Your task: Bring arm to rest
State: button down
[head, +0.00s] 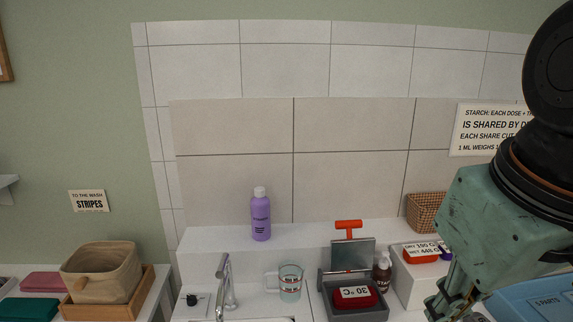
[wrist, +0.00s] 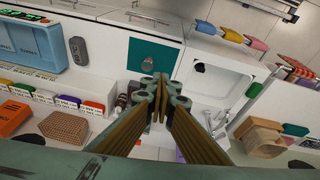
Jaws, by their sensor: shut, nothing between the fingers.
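My gripper (wrist: 158,82) is shut and empty in the wrist view, its fingers pressed together above the white counter. In the head view my arm hangs at the right side, and the gripper's lower part (head: 441,296) shows at the bottom edge with its fingertips cut off. It appears to hold nothing there. A flat teal square (wrist: 155,54) lies just beyond the fingers in the wrist view; I cannot tell whether they are near it in height.
The head view shows a tap (head: 225,280), a glass cup (head: 290,283), a purple bottle (head: 261,214), a grey press-like device (head: 353,255) with a red item, a dark bottle (head: 382,272), a wicker basket (head: 424,212) and a blue bin (head: 530,300) close to my arm.

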jog(key=shift+s+f+m+t+b, duration=0.2)
jog(key=shift+s+m, duration=0.3)
jog(key=shift+s, duration=0.85)
jog(key=shift+s+r+m+t+b, duration=0.1)
jog(key=shift+s+m+b, duration=0.3)
jog(key=shift+s, duration=0.9)
jog(key=c, duration=3.3)
grip_release()
jog(key=shift+c, duration=0.2)
